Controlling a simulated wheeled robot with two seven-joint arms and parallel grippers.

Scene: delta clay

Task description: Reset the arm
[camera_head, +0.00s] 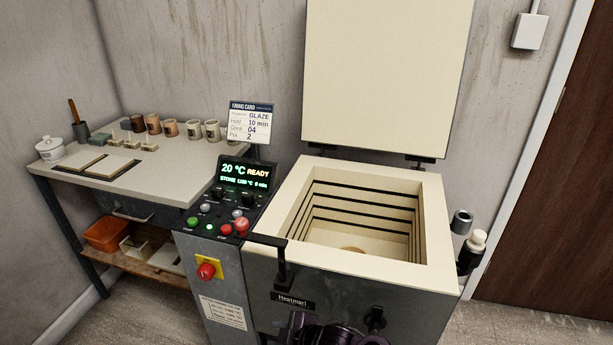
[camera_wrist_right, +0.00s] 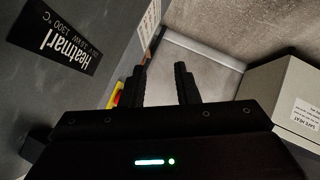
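My right gripper (camera_head: 322,328) shows at the bottom edge of the head view, in front of the kiln's front face, partly cut off by the frame. In the right wrist view its two dark fingers (camera_wrist_right: 162,84) stand apart with nothing between them. My left gripper is in neither view. The kiln (camera_head: 440,235) stands with its lid (camera_head: 388,75) raised upright, and its pale chamber is open. Its Heatmarl plate (camera_head: 293,300) is on the front, and the plate also shows at upper left in the right wrist view (camera_wrist_right: 62,42).
The control panel (camera_head: 245,175) reads 20 °C READY. A side table (camera_head: 185,160) at left holds several cups, a lidded jar (camera_head: 50,148) and a firing card (camera_head: 250,122). A grey box (camera_wrist_right: 290,95) is at right in the wrist view. A brown door (camera_head: 560,170) is at far right.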

